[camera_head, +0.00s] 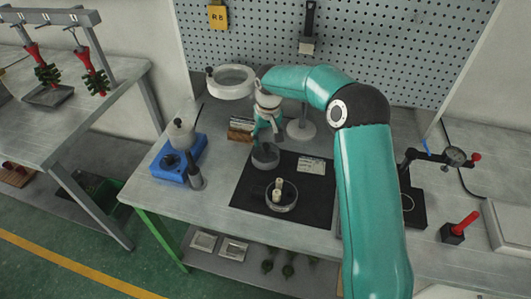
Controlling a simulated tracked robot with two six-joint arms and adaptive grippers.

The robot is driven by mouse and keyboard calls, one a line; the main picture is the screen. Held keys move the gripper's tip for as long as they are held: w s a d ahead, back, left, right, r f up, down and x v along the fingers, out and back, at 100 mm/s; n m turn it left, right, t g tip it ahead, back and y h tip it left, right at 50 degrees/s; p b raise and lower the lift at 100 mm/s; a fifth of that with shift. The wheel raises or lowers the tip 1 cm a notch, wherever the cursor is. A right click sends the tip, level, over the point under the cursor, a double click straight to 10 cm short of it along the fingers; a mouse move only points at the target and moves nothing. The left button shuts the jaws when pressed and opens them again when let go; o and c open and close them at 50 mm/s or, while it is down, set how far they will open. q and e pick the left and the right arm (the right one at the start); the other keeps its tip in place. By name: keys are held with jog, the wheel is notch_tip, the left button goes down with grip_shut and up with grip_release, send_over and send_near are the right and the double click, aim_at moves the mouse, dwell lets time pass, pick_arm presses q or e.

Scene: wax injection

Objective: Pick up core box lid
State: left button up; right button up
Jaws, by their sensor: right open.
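A dark grey round part, which looks like the core box lid (265,160), sits near the back left of the black mat (247,192). My right gripper (266,143) points down directly above it, with its fingers open. The fingertips are close to the lid's top; I cannot tell whether they touch it. In front of the lid, a round grey core box (281,206) stands on the mat with pale upright pieces (279,188) in it. My left gripper is not in view.
A blue-based pot unit (167,176) and a dark upright tool (194,174) stand left of the mat. A white ring magnifier (231,87) is behind. A small light plate (311,166) lies on the mat's right. A dial gauge stand (410,210) is at right, beyond my arm.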

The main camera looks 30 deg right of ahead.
aim_at(266, 145)
notch_tip(266, 145, down, 4)
jog(key=shift+w+f+p, duration=0.1)
jog(key=shift+f+p, duration=0.05)
jog(key=shift+p, duration=0.3)
jog(key=shift+c, duration=0.3)
grip_shut()
